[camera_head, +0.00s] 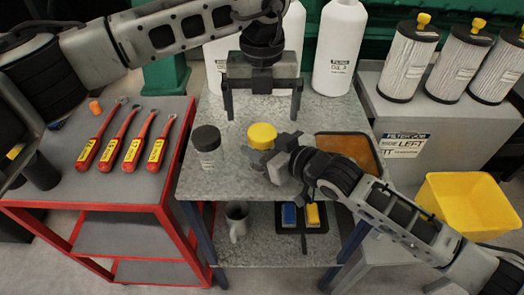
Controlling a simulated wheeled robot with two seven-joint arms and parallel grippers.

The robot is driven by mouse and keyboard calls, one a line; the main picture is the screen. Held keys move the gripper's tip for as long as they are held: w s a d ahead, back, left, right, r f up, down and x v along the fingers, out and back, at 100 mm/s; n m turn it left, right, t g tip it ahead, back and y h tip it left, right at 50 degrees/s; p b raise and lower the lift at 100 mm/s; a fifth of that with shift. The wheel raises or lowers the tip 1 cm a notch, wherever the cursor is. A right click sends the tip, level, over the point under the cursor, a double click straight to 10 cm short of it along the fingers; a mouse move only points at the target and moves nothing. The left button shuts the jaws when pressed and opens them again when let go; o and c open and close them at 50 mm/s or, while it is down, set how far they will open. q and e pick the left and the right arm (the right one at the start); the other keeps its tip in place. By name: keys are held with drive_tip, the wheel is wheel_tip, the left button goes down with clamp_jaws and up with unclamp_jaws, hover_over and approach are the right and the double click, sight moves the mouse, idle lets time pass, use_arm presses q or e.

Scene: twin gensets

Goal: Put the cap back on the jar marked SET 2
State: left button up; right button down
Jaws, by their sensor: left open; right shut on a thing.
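A yellow cap (262,134) shows near the middle of the grey metal table. My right gripper (268,158) is at its lower edge, shut on what looks like the jar beneath the cap; the fingers hide most of that jar and any label. I cannot read SET 2 on either jar.
White oil bottles (340,50) stand at the back of the table. A brown tray (350,150) lies behind my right arm. A red cart (125,190) with several red-handled tools is at left. Filters (408,62) and a yellow bin (470,208) are at right.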

use_arm(q)
wheel_tip(320, 180, up, 12)
idle(0.6)
use_arm(e)
drive_tip(key=c, duration=0.6)
unclamp_jaws()
drive_tip(key=shift+o, duration=0.2)
use_arm(q)
drive_tip(key=shift+f, duration=0.1)
use_arm(e)
drive_tip(key=v, duration=1.6)
drive_tip(key=shift+r, duration=0.15)
